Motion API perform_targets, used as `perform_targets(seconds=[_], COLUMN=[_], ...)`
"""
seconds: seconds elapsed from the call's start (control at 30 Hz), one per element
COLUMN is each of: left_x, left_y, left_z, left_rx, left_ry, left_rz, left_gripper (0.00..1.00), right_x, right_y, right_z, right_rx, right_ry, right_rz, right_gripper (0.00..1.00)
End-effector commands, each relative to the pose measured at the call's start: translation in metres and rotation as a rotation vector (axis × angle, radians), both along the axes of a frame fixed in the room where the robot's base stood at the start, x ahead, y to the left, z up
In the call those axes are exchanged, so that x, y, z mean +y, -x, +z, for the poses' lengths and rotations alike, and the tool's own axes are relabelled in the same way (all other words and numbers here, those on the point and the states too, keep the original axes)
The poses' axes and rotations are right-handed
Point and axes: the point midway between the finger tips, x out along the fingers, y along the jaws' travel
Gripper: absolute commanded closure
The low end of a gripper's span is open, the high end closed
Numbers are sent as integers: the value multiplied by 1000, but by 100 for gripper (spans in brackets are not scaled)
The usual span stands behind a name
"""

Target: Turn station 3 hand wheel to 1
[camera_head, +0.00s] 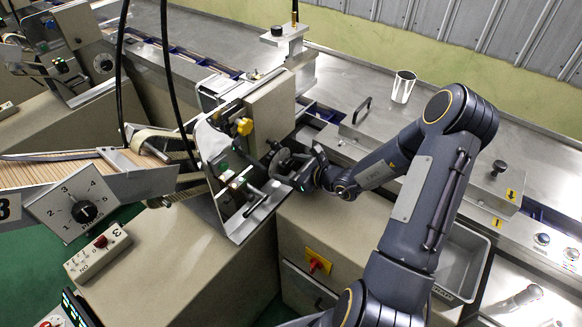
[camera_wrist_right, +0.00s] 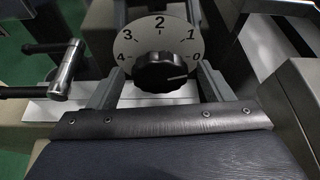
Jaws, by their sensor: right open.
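The hand wheel (camera_wrist_right: 162,72) is a black ribbed knob in front of a round grey dial (camera_wrist_right: 160,38) marked 0 to 4 in the right wrist view. Its white pointer line points right, nearest the 0 and below the 1. My right gripper (camera_wrist_right: 158,84) is open, with one grey finger on each side of the knob; I cannot tell whether they touch it. In the head view my right gripper (camera_head: 305,174) is at the grey dial (camera_head: 281,161) on the machine's side and hides most of the knob. My left gripper is not in view.
A plate marked 1 to 5 with a black knob (camera_head: 86,211) and a switch box marked 3 (camera_head: 97,252) stand at the left. A metal bar handle (camera_wrist_right: 66,68) juts out left of the dial. A red switch (camera_head: 317,265) is below my right gripper.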

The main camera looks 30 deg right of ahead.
Motion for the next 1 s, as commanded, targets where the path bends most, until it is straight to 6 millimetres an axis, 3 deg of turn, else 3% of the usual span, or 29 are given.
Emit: perform_targets(seconds=[0.17, 0.5, 1.0], left_x=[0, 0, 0], left_y=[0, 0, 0], left_z=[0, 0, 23], left_rx=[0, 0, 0], left_ry=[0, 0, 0], left_rz=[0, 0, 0], left_gripper=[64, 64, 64], right_x=[0, 0, -3], right_y=[0, 0, 0], right_z=[0, 0, 1], right_rx=[0, 0, 105], right_ry=[0, 0, -255], right_rz=[0, 0, -1], right_gripper=[29, 71, 71])
